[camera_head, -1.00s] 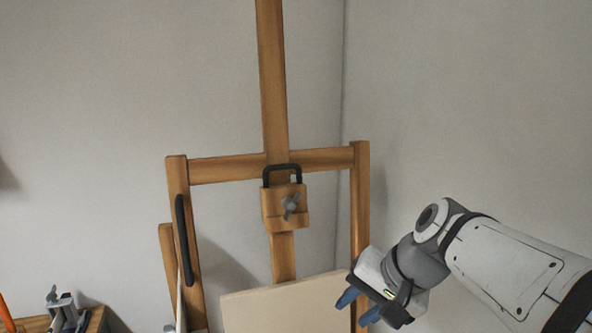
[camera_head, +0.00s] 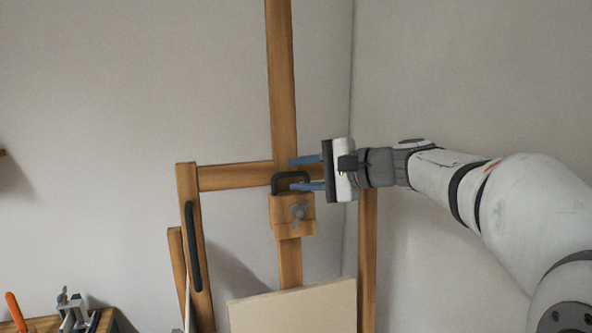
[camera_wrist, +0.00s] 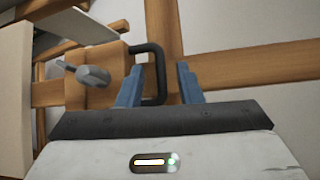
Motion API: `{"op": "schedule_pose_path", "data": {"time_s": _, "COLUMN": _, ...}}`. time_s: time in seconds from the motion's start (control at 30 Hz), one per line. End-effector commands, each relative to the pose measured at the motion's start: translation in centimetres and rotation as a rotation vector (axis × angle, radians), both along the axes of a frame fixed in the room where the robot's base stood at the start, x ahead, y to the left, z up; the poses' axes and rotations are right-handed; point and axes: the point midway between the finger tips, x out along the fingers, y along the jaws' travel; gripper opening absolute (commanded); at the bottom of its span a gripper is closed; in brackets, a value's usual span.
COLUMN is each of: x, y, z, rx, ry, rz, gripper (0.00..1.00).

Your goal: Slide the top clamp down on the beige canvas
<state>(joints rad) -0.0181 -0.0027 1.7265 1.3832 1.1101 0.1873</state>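The top clamp (camera_head: 281,222) is a wooden block on the easel's centre mast, with a grey wing knob (camera_head: 298,212) and a black handle (camera_head: 276,184) on top. My gripper (camera_head: 307,173) points left at the handle, its blue fingers open, one above and one below the handle's top bar. In the wrist view my gripper (camera_wrist: 158,84) has the black handle (camera_wrist: 161,73) between its spread fingers; I cannot tell whether the left finger touches it. The beige canvas (camera_head: 300,308) stands lower on the easel, with a gap below the clamp.
A small table (camera_head: 105,321) with tools stands at lower left. A wall corner is behind.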

Motion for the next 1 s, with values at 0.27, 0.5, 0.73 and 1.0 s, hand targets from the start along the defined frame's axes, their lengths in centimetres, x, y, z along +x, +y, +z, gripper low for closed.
{"op": "schedule_pose_path", "data": {"time_s": 0.27, "x": 0.7, "y": 1.55, "z": -0.41, "rx": 0.0, "ry": 0.0, "rz": -0.001, "gripper": 0.33}}
{"op": "schedule_pose_path", "data": {"time_s": 0.5, "x": 0.69, "y": 1.54, "z": -0.45, "rx": -0.001, "ry": 0.0, "rz": -0.002, "gripper": 0.28}}
{"op": "schedule_pose_path", "data": {"time_s": 0.73, "x": 0.68, "y": 1.53, "z": -0.45, "rx": -0.001, "ry": -0.001, "rz": -0.001, "gripper": 0.1}}
{"op": "schedule_pose_path", "data": {"time_s": 1.0, "x": 0.67, "y": 1.53, "z": -0.45, "rx": -0.002, "ry": -0.001, "rz": 0.0, "gripper": 0.0}}
